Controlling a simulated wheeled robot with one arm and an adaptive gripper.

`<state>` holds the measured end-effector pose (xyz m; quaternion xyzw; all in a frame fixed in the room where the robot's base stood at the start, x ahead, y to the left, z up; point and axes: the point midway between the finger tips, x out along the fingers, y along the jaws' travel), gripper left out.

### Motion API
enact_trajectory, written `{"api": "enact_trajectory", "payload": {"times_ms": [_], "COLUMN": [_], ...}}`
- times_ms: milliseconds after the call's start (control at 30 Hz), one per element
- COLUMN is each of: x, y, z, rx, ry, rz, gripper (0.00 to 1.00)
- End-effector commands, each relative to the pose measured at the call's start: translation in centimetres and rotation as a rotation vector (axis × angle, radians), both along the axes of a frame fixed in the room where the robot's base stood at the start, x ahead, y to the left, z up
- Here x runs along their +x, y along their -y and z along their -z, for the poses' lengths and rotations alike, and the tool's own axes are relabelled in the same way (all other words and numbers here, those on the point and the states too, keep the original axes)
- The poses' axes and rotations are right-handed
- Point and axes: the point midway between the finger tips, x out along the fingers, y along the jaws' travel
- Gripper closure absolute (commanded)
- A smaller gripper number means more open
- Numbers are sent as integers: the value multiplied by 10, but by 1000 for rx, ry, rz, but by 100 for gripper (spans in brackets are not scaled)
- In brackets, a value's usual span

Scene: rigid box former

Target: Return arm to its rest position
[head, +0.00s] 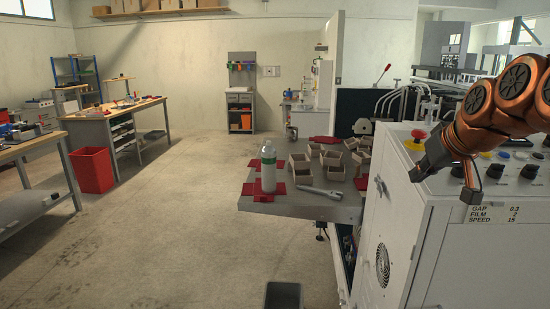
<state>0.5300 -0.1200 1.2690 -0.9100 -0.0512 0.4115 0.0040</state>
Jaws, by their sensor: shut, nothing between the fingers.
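My orange and black arm (482,104) reaches in from the right edge, folded above the white machine cabinet. Its dark end, my gripper (422,168), points down and left in front of the cabinet's control panel. It appears shut and holds nothing. The fingers are small and dark, so their detail is hard to make out. I cannot tell whether it touches the panel.
The white cabinet (400,235) has a red button (418,134) and several knobs. Left of it, a grey table (318,207) bears a bottle (268,168), small open boxes (300,162) and a grey tool (322,193).

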Motion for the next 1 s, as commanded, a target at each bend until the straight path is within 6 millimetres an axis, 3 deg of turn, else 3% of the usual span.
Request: {"api": "enact_trajectory", "payload": {"times_ms": [33,200,400,700,833,1000], "x": [-12,-57,-124,-243,-290,-329], "y": [-18,-66,-103,-124,-124,-121], "z": [15,69,133,221,249,270], "rx": [0,-4,-18,-58,-73,-84], "ry": [-44,-201,-390,-674,-775,-859], "rz": [-20,-59,-71,-23,13,51], "gripper": [100,100,100,100,100,100]}}
